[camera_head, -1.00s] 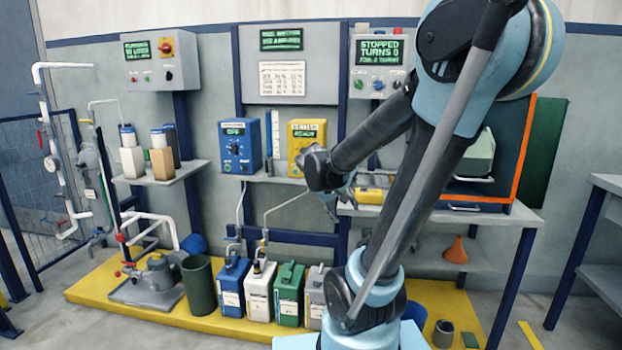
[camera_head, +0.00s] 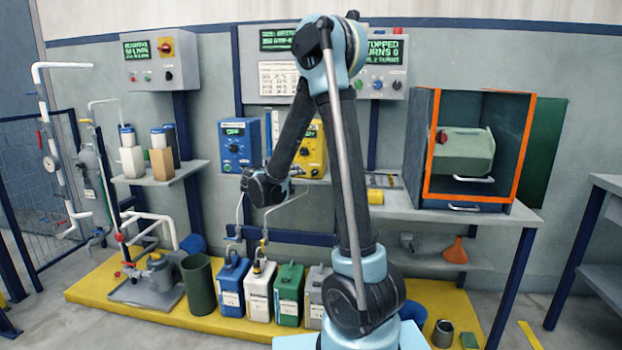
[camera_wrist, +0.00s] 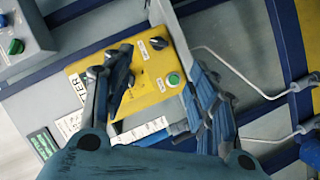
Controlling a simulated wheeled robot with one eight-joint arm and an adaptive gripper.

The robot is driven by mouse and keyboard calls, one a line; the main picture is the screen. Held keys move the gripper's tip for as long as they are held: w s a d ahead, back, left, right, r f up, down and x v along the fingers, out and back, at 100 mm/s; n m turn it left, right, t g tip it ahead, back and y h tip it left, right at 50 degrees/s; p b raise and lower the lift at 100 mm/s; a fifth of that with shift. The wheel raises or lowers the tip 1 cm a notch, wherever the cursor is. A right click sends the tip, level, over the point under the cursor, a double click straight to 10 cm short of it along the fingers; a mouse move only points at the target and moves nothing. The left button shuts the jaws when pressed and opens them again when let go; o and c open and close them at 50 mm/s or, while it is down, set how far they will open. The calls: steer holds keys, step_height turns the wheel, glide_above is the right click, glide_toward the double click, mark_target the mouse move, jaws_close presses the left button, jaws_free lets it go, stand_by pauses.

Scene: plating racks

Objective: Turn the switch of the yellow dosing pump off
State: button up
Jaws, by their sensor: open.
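The yellow dosing pump (camera_head: 312,158) stands on the wall shelf, partly hidden behind my arm in the head view. In the wrist view its yellow front (camera_wrist: 148,88) shows turned sideways, with a black knob (camera_wrist: 158,43) and a green button (camera_wrist: 173,79). A dark knob-like part sits close to the left finger, and I cannot tell its setting. My gripper (camera_wrist: 165,100) is open, with its fingers spread across the view of the pump's front and nothing held between them. In the head view my gripper (camera_head: 270,188) is in front of the shelf, below and left of the yellow pump.
A blue pump (camera_head: 240,147) stands left of the yellow one. A wall panel (camera_head: 378,85) hangs above right.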

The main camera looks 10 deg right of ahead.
glide_toward(313, 174)
steer(key=x, duration=0.8)
steer(key=shift+w+d+f, duration=0.1)
steer(key=shift+w+d, duration=0.05)
steer(key=shift+d, duration=0.15)
steer(key=c, duration=1.1)
